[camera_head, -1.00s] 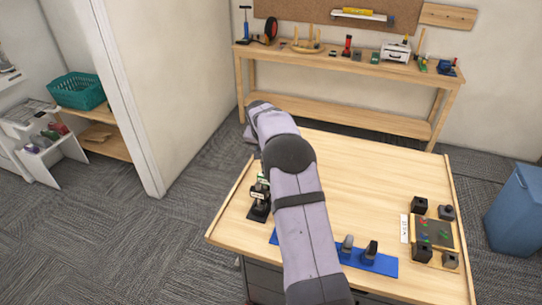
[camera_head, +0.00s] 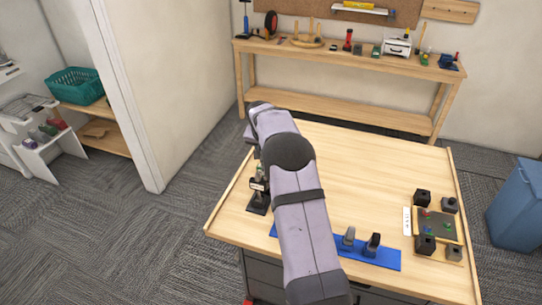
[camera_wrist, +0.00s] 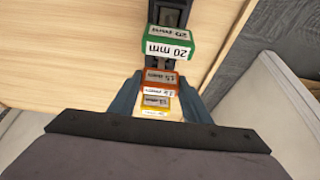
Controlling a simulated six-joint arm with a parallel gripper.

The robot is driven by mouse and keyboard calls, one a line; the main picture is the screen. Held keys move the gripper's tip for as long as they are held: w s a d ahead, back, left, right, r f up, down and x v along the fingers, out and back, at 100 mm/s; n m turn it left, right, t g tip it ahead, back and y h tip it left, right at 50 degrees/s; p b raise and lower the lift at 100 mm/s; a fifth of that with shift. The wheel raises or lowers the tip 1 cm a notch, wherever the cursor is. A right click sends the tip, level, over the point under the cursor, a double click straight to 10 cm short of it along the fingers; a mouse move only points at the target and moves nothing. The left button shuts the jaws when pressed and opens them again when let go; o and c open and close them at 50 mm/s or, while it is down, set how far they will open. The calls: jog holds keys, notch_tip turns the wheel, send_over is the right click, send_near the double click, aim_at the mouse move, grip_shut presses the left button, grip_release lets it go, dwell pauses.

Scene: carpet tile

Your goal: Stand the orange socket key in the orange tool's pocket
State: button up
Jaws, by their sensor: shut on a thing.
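My gripper (camera_wrist: 158,98) is low in the wrist view, its two blue-grey fingers either side of a narrow stack of labelled blocks. An orange labelled block (camera_wrist: 160,78), seemingly the orange socket key's or its pocket's marking, shows between the fingertips. The key's shaft is hidden. A yellow labelled block (camera_wrist: 155,103) shows nearer. A green block marked 20 mm (camera_wrist: 168,48) is beyond, on a dark stand (camera_wrist: 170,14). In the head view the dark stand (camera_head: 257,205) is at the table's left; my arm hides the gripper there.
A blue strip (camera_head: 385,262) with dark grey holders lies at the table's front. A tray (camera_head: 437,222) with black blocks and small coloured pieces is at the right. The table's middle and back are clear. A shelf bench (camera_head: 350,50) stands behind.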

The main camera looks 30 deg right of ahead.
aim_at(259, 174)
jog(key=o, duration=1.5)
jog(key=shift+c, duration=0.2)
jog(key=b+v, duration=0.3)
jog(key=v, duration=0.4)
jog(key=shift+r, duration=0.15)
jog(key=shift+s+a, duration=0.15)
jog(key=s+a+n, duration=0.1)
jog(key=s+a, duration=0.3)
jog(key=s+a+f+n+y, duration=0.1)
jog(key=s+a, duration=0.1)
jog(key=shift+s+a+f+n+g, duration=0.1)
jog(key=shift+s+n+g, duration=0.2)
jog(key=shift+s, duration=0.1)
jog(key=s+a+f+n+g, duration=0.1)
jog(key=s+a, duration=0.3)
jog(key=s, duration=0.5)
jog(key=s+a+f+n+y, duration=0.1)
jog(key=s+a+f+n, duration=0.2)
jog(key=s, duration=0.7)
jog(key=s+a+f+n+g+y, duration=0.1)
jog(key=s+a, duration=0.4)
jog(key=s, duration=0.5)
notch_tip(259, 174, down, 3)
jog(key=shift+r+n+g, duration=0.2)
jog(key=shift+n+g, duration=0.1)
jog(key=shift+n, duration=0.4)
